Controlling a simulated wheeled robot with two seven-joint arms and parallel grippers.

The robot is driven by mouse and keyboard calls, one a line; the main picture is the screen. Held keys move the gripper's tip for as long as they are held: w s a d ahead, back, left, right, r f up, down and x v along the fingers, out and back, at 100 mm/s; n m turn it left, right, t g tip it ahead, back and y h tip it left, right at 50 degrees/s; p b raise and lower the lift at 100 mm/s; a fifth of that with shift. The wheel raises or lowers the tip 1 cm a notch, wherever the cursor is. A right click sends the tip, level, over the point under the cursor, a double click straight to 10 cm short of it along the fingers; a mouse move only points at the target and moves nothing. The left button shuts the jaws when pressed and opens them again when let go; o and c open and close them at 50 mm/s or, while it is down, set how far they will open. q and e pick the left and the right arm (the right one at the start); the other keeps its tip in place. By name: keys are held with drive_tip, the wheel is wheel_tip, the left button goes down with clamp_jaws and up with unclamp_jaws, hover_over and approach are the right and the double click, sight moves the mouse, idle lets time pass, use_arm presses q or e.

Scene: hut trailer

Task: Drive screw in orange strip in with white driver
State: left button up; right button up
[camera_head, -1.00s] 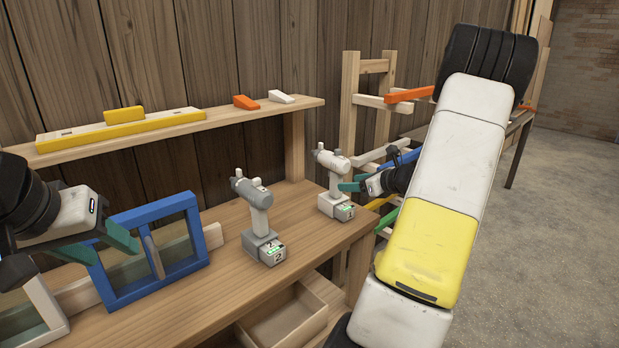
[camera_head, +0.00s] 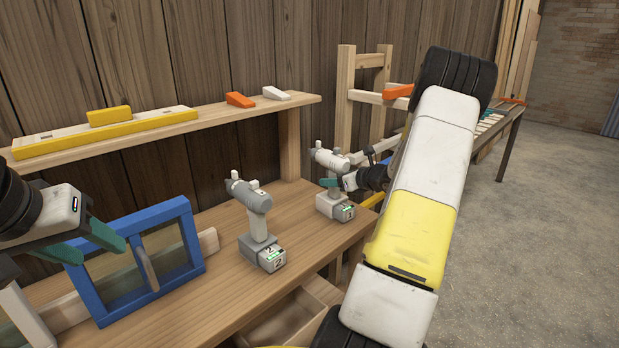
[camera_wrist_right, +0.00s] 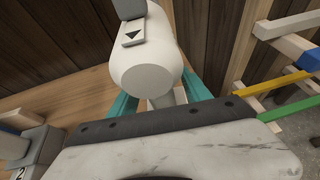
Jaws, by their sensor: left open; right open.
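The white driver (camera_head: 329,160) stands upright on the workbench at its right end, on a grey-and-white base. My right gripper (camera_head: 333,183) is at its handle, with teal fingers open. In the right wrist view the driver's white body (camera_wrist_right: 147,70) fills the middle, with a finger of my right gripper (camera_wrist_right: 158,97) on each side of its grip. The orange strip (camera_head: 398,91) is on the wooden rack, mostly hidden behind my right arm. I cannot see a screw in it. My left gripper (camera_head: 88,246) is open and empty, in front of the blue-framed window.
A grey driver (camera_head: 252,198) stands left of the white one. A blue-framed window (camera_head: 187,232) stands on the workbench (camera_head: 215,285). The shelf (camera_head: 215,115) holds a yellow-and-white level and two wedges. The wooden rack (camera_head: 346,90) stands to the right; open floor lies beyond.

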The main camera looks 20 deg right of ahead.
drive_tip(key=shift+w+a+f, duration=0.2)
drive_tip(key=shift+w, duration=0.35)
clamp_jaws()
idle(0.9)
drive_tip(key=shift+r, duration=0.1)
